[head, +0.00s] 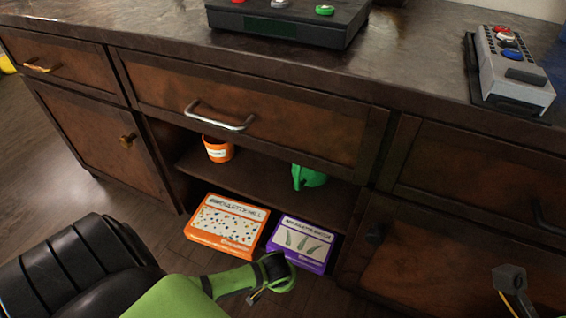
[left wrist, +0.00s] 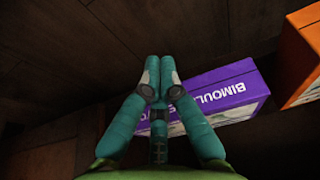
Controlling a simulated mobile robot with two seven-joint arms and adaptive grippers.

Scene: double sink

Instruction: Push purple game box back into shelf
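The purple game box (head: 303,241) lies flat low in the open shelf, its front sticking out beside an orange game box. My left gripper (head: 280,276) is at the box's near left side in the head view. In the left wrist view the gripper (left wrist: 152,82) has its fingertips together with nothing seen between them. The purple box (left wrist: 222,90) lies just to the right of the fingers there; I cannot tell whether they touch. A grey part, perhaps of my right gripper (head: 509,278), shows at the lower right; its fingers are not clear.
The orange game box (head: 228,222) is left of the purple one and also shows in the left wrist view (left wrist: 300,55). An orange cup (head: 218,150) and a green item (head: 308,178) stand on the shelf above. A drawer handle (head: 220,122) juts out above the opening.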

